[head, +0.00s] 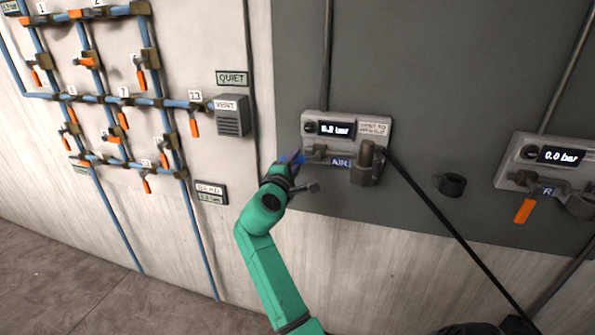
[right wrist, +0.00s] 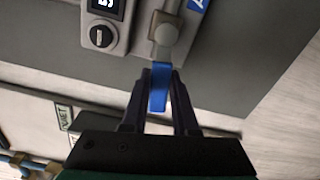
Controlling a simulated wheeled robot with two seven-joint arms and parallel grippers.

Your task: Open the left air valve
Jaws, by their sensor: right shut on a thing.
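The left air panel (head: 382,128) is a grey box on the dark wall board. Its small display (head: 337,130) reads about "6.2 bar"; the first digit is blurred. An "AIR" label (head: 340,163) sits below it. The valve's blue handle (right wrist: 158,88) hangs from a grey valve body (right wrist: 165,35) in the right wrist view. My right gripper (head: 290,162) is at the panel's lower left. In the right wrist view its fingers (right wrist: 161,78) stand on both sides of the blue handle, shut on it. My left gripper is not in view.
A second panel (head: 518,148) at the right reads "0.0 bar" and has an orange handle (head: 524,210). A black hose (head: 430,203) runs down from the air panel. Blue pipes (head: 110,100) with several orange-handled valves and a vent box (head: 232,117) are at the left.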

